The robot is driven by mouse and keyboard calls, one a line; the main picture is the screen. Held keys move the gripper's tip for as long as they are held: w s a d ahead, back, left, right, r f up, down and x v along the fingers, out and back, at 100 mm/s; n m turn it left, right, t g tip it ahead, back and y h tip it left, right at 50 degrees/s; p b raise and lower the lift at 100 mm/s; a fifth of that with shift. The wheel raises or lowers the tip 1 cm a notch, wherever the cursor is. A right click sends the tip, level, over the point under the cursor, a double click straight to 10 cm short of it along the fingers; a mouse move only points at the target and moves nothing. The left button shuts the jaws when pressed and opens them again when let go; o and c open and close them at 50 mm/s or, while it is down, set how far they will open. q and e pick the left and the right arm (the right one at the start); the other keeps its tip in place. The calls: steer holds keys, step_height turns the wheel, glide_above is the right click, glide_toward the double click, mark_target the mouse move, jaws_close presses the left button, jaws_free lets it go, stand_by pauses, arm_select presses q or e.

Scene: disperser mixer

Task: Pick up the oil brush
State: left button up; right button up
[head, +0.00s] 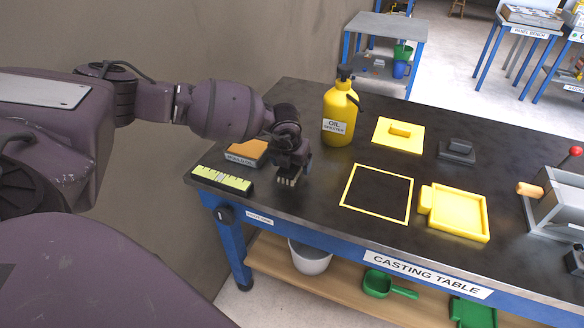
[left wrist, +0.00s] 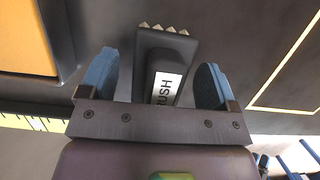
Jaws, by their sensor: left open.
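The oil brush (left wrist: 148,62) is a dark block with pale bristle tips and a white label ending in "RUSH". In the left wrist view it lies between the two blue fingertips of my left gripper (left wrist: 157,82). The fingers are open, with a gap visible on each side of the brush. In the head view my left gripper (head: 292,164) is low over the casting table's left part and covers most of the brush; its pale bristles (head: 287,182) show below the gripper. My right gripper is in neither view.
An orange-topped tray (head: 247,152) lies close left of the gripper, with a yellow scale strip (head: 222,181) at the front edge. A yellow oil sprayer (head: 340,115) stands behind right. A yellow-outlined square (head: 377,194) on the casting table (head: 310,215) is empty.

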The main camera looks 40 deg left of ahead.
arm_select(q)
steer(key=shift+r, duration=0.1)
steer(key=c, duration=1.1)
steer(key=shift+o, duration=0.2)
step_height(320, 180, up, 20)
steer(key=p, duration=0.2)
steer(key=o, duration=0.3)
steer(key=shift+c, duration=0.8)
